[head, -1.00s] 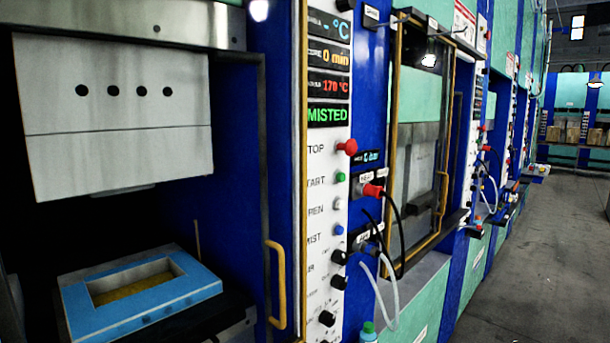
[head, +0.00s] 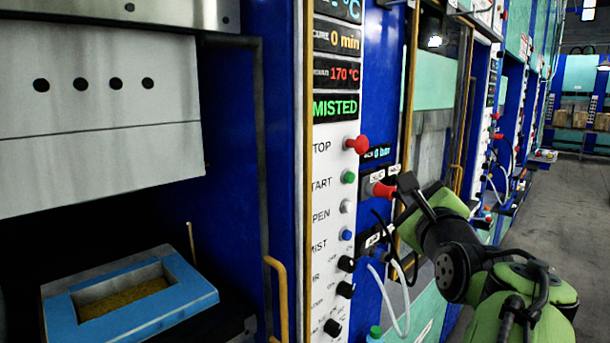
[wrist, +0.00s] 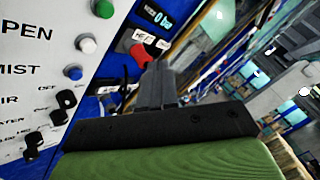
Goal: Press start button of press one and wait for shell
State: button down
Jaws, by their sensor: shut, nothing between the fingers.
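The green start button (head: 348,177) sits on the white control panel (head: 322,200) of the near press, below the red stop button (head: 356,145). It also shows at the top of the wrist view (wrist: 103,8). My gripper (head: 406,184) is shut and empty, to the right of the panel and apart from the green button in the picture. Its dark fingers show in the wrist view (wrist: 156,82), near a red plug. The press display (head: 334,108) reads "MISTED" in green, with 0 min and 170 °C above. No shell is seen.
A blue-framed mould (head: 205,292) with a yellowish cavity lies below the raised grey upper block (head: 100,150). A yellow handle (head: 283,300) stands left of the panel. Cables and hoses hang near my gripper. An open aisle (head: 570,205) lies at right.

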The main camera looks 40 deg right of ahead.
aim_at(350, 178)
jog(key=w+p, duration=0.1)
jog(key=w, duration=0.7)
jog(key=shift+w+a+p, duration=0.3)
jog(key=shift+w+a, duration=0.1)
jog(key=shift+a, duration=0.05)
dwell(1.7)
jog(key=shift+w, duration=0.4)
